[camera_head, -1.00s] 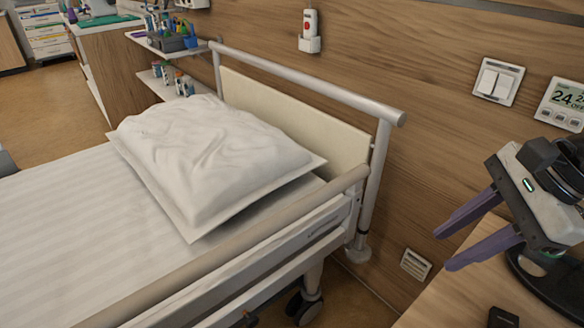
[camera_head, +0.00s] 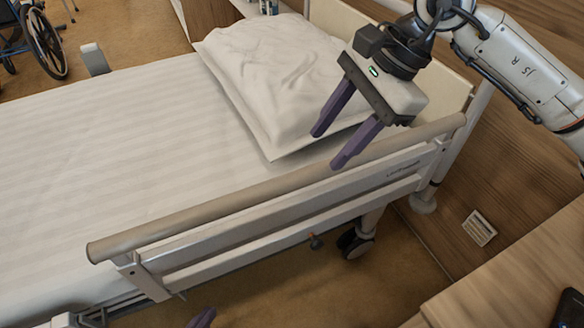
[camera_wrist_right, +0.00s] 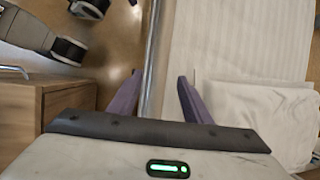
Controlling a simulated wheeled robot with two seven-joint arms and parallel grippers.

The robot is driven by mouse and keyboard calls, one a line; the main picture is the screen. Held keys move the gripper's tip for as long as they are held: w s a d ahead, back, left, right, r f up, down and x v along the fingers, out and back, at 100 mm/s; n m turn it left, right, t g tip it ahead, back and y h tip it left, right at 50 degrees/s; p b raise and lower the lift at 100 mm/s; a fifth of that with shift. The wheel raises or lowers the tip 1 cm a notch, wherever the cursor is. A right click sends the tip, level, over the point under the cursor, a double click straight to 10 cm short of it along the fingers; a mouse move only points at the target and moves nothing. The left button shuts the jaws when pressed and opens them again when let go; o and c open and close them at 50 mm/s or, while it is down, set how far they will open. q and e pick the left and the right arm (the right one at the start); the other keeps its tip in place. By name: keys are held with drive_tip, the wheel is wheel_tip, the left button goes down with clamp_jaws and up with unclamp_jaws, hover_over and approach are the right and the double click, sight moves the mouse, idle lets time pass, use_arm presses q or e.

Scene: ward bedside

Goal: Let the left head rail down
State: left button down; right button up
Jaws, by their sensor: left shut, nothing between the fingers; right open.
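The near-side head rail (camera_head: 280,195) of the bed is raised, with a beige top bar, white cross slats and a small dark knob (camera_head: 315,241) under its lower slat. My right gripper (camera_head: 326,150) is open and empty, above the rail's top bar near the pillow. In the right wrist view its fingers (camera_wrist_right: 160,74) stand wide, with the rail (camera_wrist_right: 152,50) running between them in the picture; I cannot tell the height gap. Of my left gripper (camera_head: 202,318) only a purple fingertip shows at the bottom edge, below and in front of the rail; it is shut and empty.
The pillow (camera_head: 270,80) lies at the bed's head on the striped mattress (camera_head: 130,140). A castor (camera_head: 357,243) stands under the head end. A wooden cabinet top (camera_head: 520,270) is at the lower right. A wheelchair (camera_head: 40,45) stands far left. Floor before the rail is clear.

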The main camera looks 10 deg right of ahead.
sight(307, 172)
drive_tip(key=x, duration=0.9)
drive_tip(key=shift+b, duration=0.3)
clamp_jaws()
